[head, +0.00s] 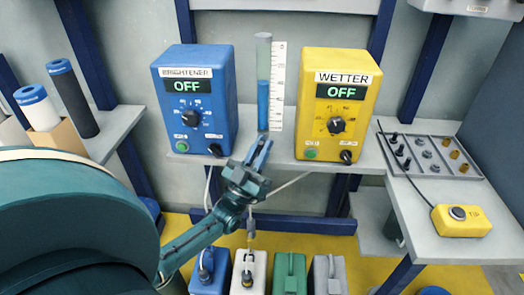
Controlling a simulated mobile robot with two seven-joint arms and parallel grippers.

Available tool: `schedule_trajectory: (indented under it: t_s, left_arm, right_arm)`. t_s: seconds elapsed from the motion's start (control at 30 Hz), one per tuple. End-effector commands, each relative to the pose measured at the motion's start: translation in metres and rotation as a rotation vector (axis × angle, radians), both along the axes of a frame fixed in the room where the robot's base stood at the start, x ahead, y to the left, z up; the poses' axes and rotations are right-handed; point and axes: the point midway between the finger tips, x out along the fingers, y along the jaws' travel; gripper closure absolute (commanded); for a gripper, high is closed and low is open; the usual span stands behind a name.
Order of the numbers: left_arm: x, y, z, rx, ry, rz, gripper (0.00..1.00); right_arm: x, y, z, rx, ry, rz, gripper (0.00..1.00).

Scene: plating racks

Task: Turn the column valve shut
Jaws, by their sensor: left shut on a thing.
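The column (263,85) is a clear upright tube between two dosing boxes, with blue liquid in its lower half and a white scale (277,88) at its right. My left gripper (261,146) reaches up from below to the foot of the column, at the shelf's front edge. Its fingers are close together, shut on the column valve, which the fingers hide; I cannot tell how far the valve is turned. My right gripper is not in view.
A blue BRIGHTENER box (222,105) and a yellow WETTER box (357,100), both reading OFF, flank the column on the shelf (290,160). Several jugs (290,270) stand below. At the right are a parts tray (432,155) and a yellow TIP button box (461,220).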

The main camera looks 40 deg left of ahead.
Motion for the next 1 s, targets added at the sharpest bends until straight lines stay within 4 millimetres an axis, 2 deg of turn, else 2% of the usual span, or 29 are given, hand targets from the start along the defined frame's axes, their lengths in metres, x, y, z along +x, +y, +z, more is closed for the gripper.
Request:
schedule_trajectory:
  t_s: [0.37,0.4,0.63,0.87,1.0]
  left_arm:
    - [0.0001,-0.0004,-0.0004,-0.004,0.0,-0.001,1.0]
    - [0.0001,-0.0004,-0.0004,-0.004,0.0,-0.001,0.83]
    - [0.0001,-0.0003,-0.0002,-0.002,-0.001,-0.001,0.65]
    - [-0.0001,-0.0001,-0.0003,-0.001,-0.001,0.0,0.64]
    - [-0.0064,0.0002,-0.0076,-0.002,0.0,0.001,0.64]
  right_arm:
    - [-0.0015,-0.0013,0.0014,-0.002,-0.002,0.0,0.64]
    - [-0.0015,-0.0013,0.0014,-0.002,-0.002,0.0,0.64]
    - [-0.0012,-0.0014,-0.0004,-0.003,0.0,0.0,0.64]
    - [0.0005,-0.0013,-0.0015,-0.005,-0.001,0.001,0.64]
    - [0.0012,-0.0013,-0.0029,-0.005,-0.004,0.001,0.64]
